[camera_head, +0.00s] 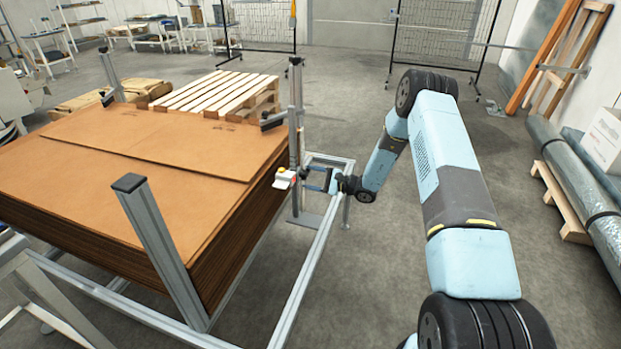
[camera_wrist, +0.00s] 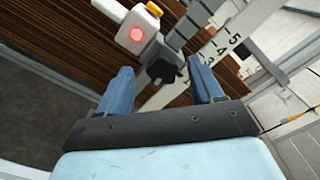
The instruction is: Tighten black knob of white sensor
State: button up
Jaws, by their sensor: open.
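In the wrist view the sensor (camera_wrist: 139,34) shows a lit red face and a yellow button on top. The black knob (camera_wrist: 162,70) sits just right of and below the sensor, beside a numbered scale strip. My gripper (camera_head: 318,179) is right of the sensor in the head view. In the wrist view its blue fingers (camera_wrist: 160,78) are open, one on each side of the knob. I cannot tell whether either finger touches the knob.
A tall stack of brown cardboard sheets (camera_head: 130,150) stands left of the gripper inside a metal frame (camera_head: 300,270). Upright posts rise at its corners. A wooden pallet (camera_head: 220,92) lies behind the stack. Open floor lies right of the frame.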

jog(key=shift+w+a, duration=0.3)
jog(key=shift+a, duration=0.35)
jog(key=shift+f, duration=0.1)
jog(key=c, duration=1.1)
jog(key=shift+o, duration=0.2)
jog(key=shift+s+d, duration=0.1)
jog(key=shift+d, duration=0.2)
jog(key=shift+a, duration=0.25)
